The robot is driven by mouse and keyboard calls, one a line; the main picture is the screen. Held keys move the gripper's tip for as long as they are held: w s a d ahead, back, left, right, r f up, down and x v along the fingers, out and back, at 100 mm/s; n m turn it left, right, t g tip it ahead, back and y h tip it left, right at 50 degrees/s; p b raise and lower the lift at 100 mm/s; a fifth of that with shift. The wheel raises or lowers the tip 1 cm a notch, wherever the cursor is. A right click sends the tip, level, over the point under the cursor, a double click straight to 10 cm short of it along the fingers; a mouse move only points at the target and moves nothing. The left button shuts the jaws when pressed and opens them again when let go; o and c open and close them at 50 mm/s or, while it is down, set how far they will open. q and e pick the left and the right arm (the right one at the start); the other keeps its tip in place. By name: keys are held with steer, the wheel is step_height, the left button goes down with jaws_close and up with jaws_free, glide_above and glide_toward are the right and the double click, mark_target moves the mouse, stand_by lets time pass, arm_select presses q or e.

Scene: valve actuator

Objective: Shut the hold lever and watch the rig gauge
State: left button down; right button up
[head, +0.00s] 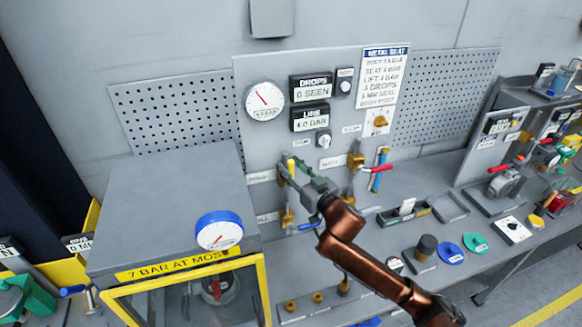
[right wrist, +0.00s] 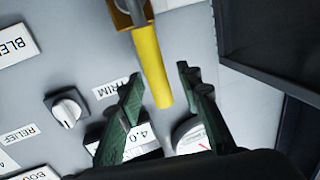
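In the right wrist view the yellow handle (right wrist: 151,65) reaches between the fingers of my right gripper (right wrist: 160,85), which are spread with gaps on both sides. In the head view my right gripper (head: 297,175) is at the lever and covers part of it. A white dial gauge (head: 264,100) with a red needle is on the panel above; its caption is too small to read. My left gripper is out of view.
A grey cabinet (head: 160,195) with a blue-rimmed gauge (head: 219,231) and yellow-framed window stands left of the lever. A red lever (head: 377,168) and a blue lever (head: 380,158) are to the right. The line display (head: 310,118) reads 4.0 bar. Loose parts lie on the bench.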

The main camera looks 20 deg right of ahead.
steer(key=shift+c, duration=0.6)
jaws_close()
